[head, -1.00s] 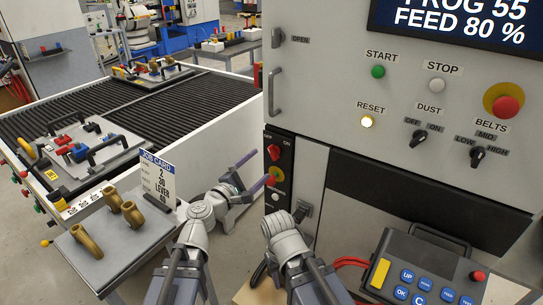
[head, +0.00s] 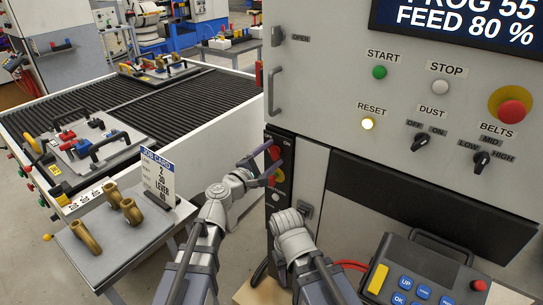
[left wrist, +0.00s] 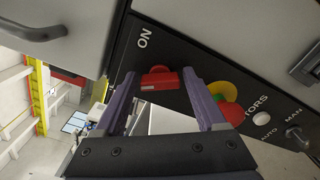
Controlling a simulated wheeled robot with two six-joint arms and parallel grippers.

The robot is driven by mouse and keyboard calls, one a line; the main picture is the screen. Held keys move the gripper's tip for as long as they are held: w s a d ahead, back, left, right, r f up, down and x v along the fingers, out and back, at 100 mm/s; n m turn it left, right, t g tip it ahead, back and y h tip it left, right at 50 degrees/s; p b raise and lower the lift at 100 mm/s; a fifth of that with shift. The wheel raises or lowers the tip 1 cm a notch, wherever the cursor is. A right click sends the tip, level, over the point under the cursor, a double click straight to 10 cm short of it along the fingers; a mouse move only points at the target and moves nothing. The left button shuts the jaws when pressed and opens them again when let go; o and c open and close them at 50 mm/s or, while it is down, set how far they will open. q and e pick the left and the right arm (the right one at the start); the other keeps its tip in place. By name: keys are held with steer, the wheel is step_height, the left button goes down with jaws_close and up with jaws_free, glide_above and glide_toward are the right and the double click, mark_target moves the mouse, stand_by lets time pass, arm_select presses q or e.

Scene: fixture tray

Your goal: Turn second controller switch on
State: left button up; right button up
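A small red switch (head: 275,152) sits under OFF and ON labels on the black panel at the machine's lower left. In the left wrist view the red switch (left wrist: 160,80) lies between the two purple fingers, near the ON label. I cannot tell which way it is set. My left gripper (head: 258,163) is open, its fingertips close to the panel on either side of the switch; contact is not clear. Part of the OFF label is hidden in the left wrist view. My right wrist shows low in the head view, but its fingers do not show.
A red button on yellow (left wrist: 226,100) sits beside the red switch, close to one finger. A white button (head: 275,197) and an AUTO/MAN toggle (left wrist: 297,138) lie beyond it. A teach pendant (head: 420,275) stands at lower right. A job card (head: 157,175) stands left.

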arm_select(q)
steer(key=c, duration=1.1)
steer(key=shift+o, duration=0.2)
steer(key=shift+m, duration=0.3)
steer(key=m, duration=0.5)
steer(key=shift+f+m, duration=0.15)
steer(key=shift+m, duration=0.25)
steer(key=m, duration=0.5)
steer(key=shift+f, duration=0.1)
steer(key=shift+m, duration=0.4)
steer(key=o, duration=1.4)
